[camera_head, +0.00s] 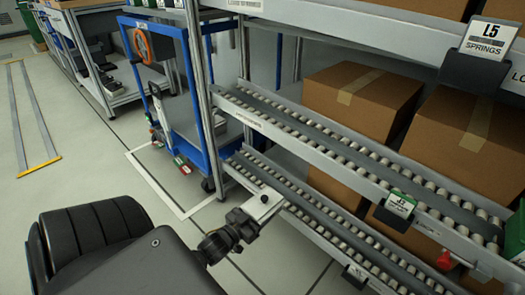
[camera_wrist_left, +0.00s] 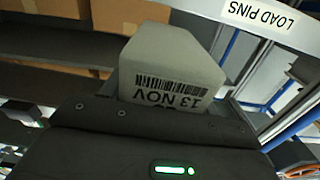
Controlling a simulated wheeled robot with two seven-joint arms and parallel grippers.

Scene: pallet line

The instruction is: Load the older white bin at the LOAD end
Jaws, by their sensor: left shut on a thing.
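My left gripper (camera_head: 250,216) is shut on a pale grey-white bin (camera_wrist_left: 172,62). In the left wrist view the bin's near face carries a barcode and "13 NOV", upside down in the picture. In the head view only a small pale part of the bin (camera_head: 265,204) shows past the gripper, close to the end of the lower roller lane (camera_head: 300,205). I cannot tell whether the bin touches the lane. A "LOAD PINS" label (camera_wrist_left: 276,18) is on a white rail in the left wrist view. My right gripper is not in view.
An upper roller lane (camera_head: 350,150) runs above the lower one. Large cardboard boxes (camera_head: 362,100) stand behind the lanes. A blue-framed cart (camera_head: 185,115) stands just left of the rack upright (camera_head: 200,90). Tags (camera_head: 400,204) hang on the rails.

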